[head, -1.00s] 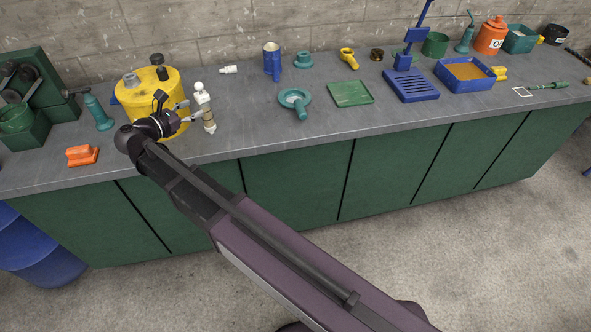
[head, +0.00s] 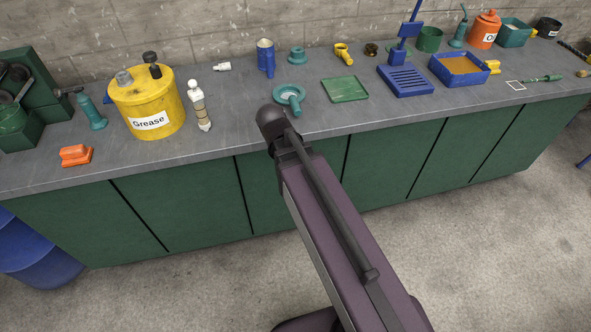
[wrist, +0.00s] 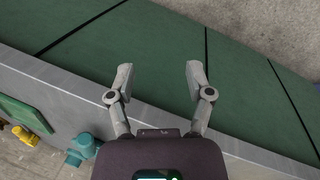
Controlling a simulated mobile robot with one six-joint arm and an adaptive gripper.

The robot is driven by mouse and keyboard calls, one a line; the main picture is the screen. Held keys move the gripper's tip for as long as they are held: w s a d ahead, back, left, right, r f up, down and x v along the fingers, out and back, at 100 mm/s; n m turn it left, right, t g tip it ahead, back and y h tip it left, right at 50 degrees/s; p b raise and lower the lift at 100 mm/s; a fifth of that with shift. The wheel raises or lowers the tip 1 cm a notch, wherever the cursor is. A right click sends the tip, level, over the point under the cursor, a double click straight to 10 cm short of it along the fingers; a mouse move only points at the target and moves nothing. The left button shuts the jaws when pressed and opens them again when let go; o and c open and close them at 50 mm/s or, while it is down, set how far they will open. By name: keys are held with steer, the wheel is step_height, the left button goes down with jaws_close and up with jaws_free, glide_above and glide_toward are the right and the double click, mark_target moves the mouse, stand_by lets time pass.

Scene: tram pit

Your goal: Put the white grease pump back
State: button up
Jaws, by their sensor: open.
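The pump is free of my gripper. In the wrist view my gripper (wrist: 158,75) is open and empty, its two fingers spread over the green cabinet front near the bench edge. In the head view my arm ends right of the pump and its fingers are hidden. The wrist view does not show the pump.
An orange block (head: 75,155) and a teal oil can (head: 92,113) stand left of the tub. A teal round dish (head: 289,93), a green tray (head: 345,89) and a blue slotted stand (head: 406,82) lie to the right. A white outlined square (head: 515,85) marks the bench far right.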

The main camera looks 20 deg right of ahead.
steer(key=s+m+y, duration=0.1)
steer(key=s+m, duration=0.1)
steer(key=s+d+m+y, duration=0.1)
steer(key=shift+s+f+m+y, duration=0.25)
steer(key=shift+s+m+y, duration=0.05)
steer(key=shift+m, duration=0.1)
steer(key=shift+r+p, duration=1)
stand_by(0.5)
